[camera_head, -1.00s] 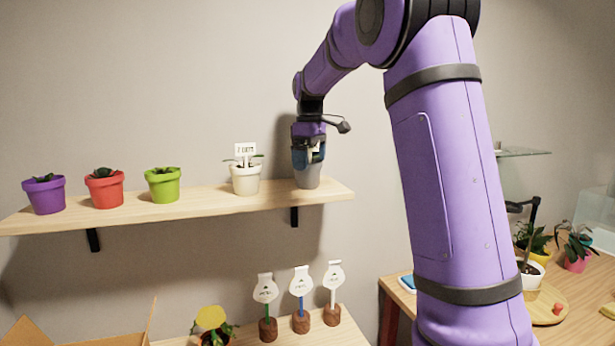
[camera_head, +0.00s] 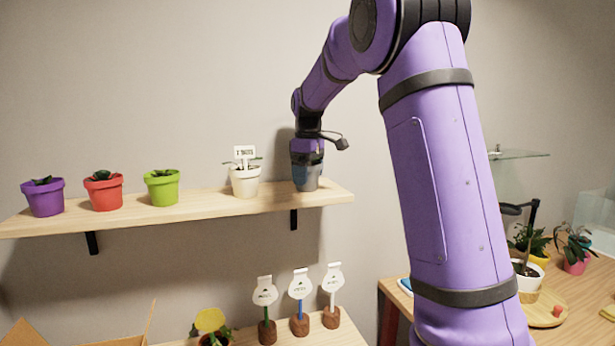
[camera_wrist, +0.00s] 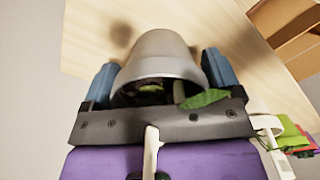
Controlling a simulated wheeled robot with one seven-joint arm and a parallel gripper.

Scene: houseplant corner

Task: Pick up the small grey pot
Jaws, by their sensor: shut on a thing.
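The small grey pot (camera_head: 306,178) is at the right end of the wooden wall shelf (camera_head: 160,212). My gripper (camera_head: 306,157) comes down over it from above, with its blue fingers along the pot's upper sides. In the wrist view the grey pot (camera_wrist: 165,58) sits between the two blue fingers, and my gripper (camera_wrist: 162,82) is shut on it. Dark soil and a green leaf show inside its rim. The pot's base is at or very near the shelf surface; I cannot tell whether it touches.
A white pot with a label (camera_head: 244,180) stands just left of the grey pot. Green (camera_head: 162,187), red (camera_head: 104,191) and purple (camera_head: 43,196) pots stand farther left on the shelf. Below are several tagged stakes in brown bases (camera_head: 300,324). A wooden table with plants (camera_head: 575,300) is at right.

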